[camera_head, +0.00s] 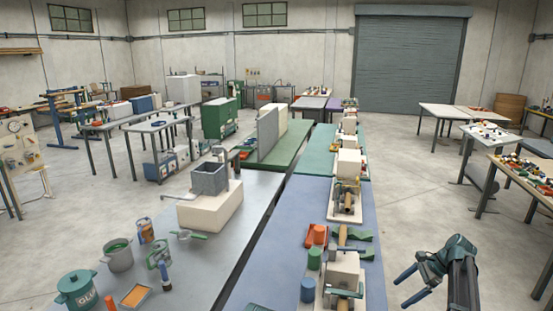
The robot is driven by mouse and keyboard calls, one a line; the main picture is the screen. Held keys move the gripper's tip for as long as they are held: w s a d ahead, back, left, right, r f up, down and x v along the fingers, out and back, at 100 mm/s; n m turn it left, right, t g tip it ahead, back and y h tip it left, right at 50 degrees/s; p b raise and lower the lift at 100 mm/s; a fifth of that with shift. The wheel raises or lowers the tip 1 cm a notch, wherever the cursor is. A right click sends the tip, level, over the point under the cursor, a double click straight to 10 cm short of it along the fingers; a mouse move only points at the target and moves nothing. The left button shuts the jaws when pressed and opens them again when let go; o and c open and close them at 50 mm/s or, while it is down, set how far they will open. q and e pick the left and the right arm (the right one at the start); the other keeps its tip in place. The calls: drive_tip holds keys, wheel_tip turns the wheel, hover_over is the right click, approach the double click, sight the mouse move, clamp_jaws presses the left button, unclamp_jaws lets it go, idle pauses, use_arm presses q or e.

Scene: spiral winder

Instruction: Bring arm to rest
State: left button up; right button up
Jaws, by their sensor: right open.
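My right gripper (401,293) is at the lower right, over the open floor to the right of the blue bench (272,270). Its two fingers point left and stand apart, with nothing between them. The winder (344,266) sits on the near right part of that bench, with a cream block and wooden rollers. A gap separates the gripper from the bench edge. My left gripper is not in view.
A grey bench (236,222) on the left holds a glue pot (77,289), a grey pot (118,255) and a grey box on a cream block. Tables with small parts (527,172) stand at the right. Bare concrete floor (425,205) lies between.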

drive_tip(key=s+a+f+n+h, duration=0.1)
drive_tip(key=s+a+n, duration=0.2)
drive_tip(key=a, duration=0.2)
drive_tip(key=s+a+f+n+h, duration=0.1)
drive_tip(key=s+a+n, duration=0.2)
drive_tip(key=a, duration=0.2)
drive_tip(key=s+a+n+g+h, duration=0.1)
drive_tip(key=s+a+n, duration=0.2)
drive_tip(key=a, duration=0.2)
drive_tip(key=shift+s+a+f, duration=0.15)
drive_tip(key=shift+a+f, duration=0.2)
drive_tip(key=shift+f, duration=0.05)
drive_tip(key=s+a+n+h, duration=0.4)
drive_tip(key=s+a+n, duration=0.4)
drive_tip(key=s+n, duration=0.25)
use_arm(q)
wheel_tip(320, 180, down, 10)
drive_tip(key=b, duration=1)
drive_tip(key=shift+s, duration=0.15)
use_arm(e)
drive_tip(key=s+a+f+n+h, duration=0.1)
drive_tip(key=s+a+f+n, duration=0.2)
drive_tip(key=a+f, duration=0.7)
drive_tip(key=shift+s+a+f+g, duration=0.35)
drive_tip(key=shift+s+a, duration=0.2)
drive_tip(key=shift+s, duration=0.5)
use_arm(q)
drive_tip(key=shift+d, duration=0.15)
use_arm(e)
drive_tip(key=shift+d, duration=0.15)
